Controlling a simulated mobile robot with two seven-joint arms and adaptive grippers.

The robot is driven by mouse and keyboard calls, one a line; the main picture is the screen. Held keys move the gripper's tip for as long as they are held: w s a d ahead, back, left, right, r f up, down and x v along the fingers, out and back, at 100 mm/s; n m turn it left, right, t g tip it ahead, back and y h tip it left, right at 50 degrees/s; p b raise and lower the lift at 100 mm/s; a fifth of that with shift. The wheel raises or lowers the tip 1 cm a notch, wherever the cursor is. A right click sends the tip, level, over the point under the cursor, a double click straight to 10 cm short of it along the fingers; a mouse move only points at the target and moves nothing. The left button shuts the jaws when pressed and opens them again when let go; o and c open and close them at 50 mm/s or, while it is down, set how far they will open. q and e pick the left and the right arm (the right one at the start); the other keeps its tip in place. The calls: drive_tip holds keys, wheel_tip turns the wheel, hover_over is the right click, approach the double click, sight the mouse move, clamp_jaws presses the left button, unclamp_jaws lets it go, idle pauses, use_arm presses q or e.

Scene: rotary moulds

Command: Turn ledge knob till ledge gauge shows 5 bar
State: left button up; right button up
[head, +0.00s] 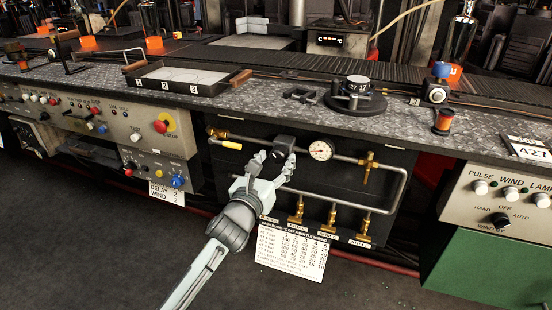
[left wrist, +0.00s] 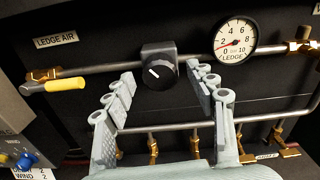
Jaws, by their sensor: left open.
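The ledge knob (left wrist: 159,74) is a black round knob with a white pointer line on a dark block in the pipe. Its pointer leans to the upper left. In the head view the knob (head: 284,142) sits left of the gauge. Contact is not clear. My right gripper is out of view.
A yellow-handled valve (left wrist: 65,85) sits left of the knob under the LEDGE AIR label. A lower pipe with several brass valves runs below. The speckled ledge (head: 300,107) overhangs the panel. A printed chart (head: 291,252) hangs below.

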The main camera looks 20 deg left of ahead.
use_arm(q)
drive_tip(key=shift+w, duration=0.4)
drive_tip(key=c, duration=1.2)
drive_tip(key=shift+o, duration=0.2)
